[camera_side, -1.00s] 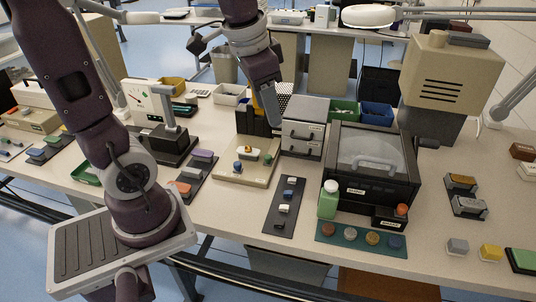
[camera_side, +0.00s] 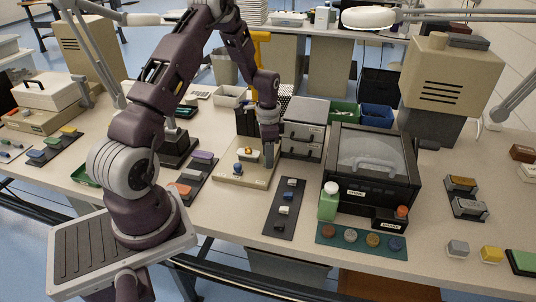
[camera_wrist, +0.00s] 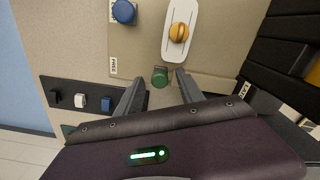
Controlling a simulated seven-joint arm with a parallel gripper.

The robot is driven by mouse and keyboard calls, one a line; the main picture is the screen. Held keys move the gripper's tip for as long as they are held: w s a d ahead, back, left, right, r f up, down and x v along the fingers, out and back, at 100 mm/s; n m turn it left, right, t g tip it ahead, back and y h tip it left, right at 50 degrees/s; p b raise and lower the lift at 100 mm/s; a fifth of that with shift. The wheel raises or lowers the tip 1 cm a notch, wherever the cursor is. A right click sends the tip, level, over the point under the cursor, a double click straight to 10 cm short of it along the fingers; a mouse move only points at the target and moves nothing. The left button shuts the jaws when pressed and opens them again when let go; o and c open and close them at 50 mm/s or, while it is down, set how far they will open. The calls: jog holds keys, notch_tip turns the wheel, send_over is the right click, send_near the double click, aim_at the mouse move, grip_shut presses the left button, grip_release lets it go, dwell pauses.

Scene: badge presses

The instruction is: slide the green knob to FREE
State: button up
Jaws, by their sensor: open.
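The green knob (camera_wrist: 160,76) is a small round knob on the beige panel (camera_wrist: 60,45). In the wrist view it lies between the tips of my gripper (camera_wrist: 160,83), with a gap to each finger. My gripper is open and points down. In the side view my gripper (camera_side: 269,158) is at the right part of the beige panel (camera_side: 232,176) and hides the green knob. A white FREE label (camera_wrist: 113,66) is on the panel, left of the green knob in the wrist view.
A blue knob (camera_wrist: 124,11) and a white plate (camera_wrist: 178,52) with an orange-yellow knob (camera_wrist: 179,32) are on the same panel. A dark strip (camera_side: 277,222) with small blocks lies in front. Grey drawers (camera_side: 303,132) stand just right of my gripper.

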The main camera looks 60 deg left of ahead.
grip_shut()
